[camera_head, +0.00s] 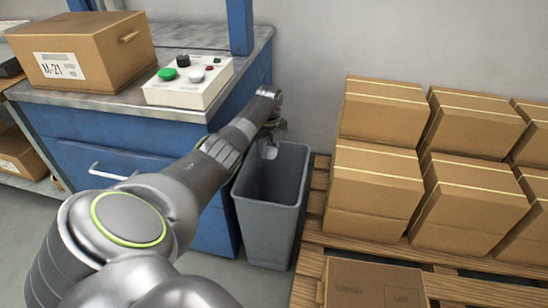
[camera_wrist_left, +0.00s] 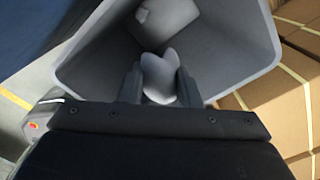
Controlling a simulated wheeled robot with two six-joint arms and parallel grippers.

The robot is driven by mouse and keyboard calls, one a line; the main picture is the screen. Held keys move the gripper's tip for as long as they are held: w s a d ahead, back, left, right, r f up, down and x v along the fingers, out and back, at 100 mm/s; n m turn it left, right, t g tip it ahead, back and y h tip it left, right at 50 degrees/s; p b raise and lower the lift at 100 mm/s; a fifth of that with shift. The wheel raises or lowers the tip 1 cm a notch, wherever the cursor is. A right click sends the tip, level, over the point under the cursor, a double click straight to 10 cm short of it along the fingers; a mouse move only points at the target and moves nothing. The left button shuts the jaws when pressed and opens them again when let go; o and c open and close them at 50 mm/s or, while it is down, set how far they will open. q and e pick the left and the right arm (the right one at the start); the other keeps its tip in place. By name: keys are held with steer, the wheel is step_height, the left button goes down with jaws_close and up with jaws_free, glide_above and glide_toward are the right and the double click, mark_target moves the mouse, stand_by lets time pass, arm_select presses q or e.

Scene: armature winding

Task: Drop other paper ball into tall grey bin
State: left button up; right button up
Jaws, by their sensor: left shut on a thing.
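The tall grey bin (camera_head: 268,216) stands on the floor between the blue workbench and the pallet, its open top facing up. My left gripper (camera_head: 271,137) is over the bin's mouth, pointing down. It is shut on a pale paper ball (camera_head: 269,151). In the left wrist view the paper ball (camera_wrist_left: 159,78) sits between the two dark fingers (camera_wrist_left: 160,88), with the bin's inner walls (camera_wrist_left: 225,50) around it. My right gripper is not in view.
The blue workbench (camera_head: 120,140) is left of the bin, with a cardboard box (camera_head: 85,50) and a button panel (camera_head: 190,82) on top. Stacked cartons (camera_head: 375,190) stand on a wooden pallet (camera_head: 306,268) close to the bin's right. A wall is behind.

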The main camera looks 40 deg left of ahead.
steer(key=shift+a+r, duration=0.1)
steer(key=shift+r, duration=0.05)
arm_select(q)
steer(key=o, duration=1.2)
steer(key=shift+c, duration=0.2)
steer(key=shift+r, duration=0.25)
step_height(320, 180, up, 17)
steer(key=p, duration=0.4)
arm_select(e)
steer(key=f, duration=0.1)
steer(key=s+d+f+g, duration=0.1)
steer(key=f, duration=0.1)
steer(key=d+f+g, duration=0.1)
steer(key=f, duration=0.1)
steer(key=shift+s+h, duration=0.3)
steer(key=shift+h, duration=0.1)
arm_select(q)
steer(key=shift+f, duration=0.15)
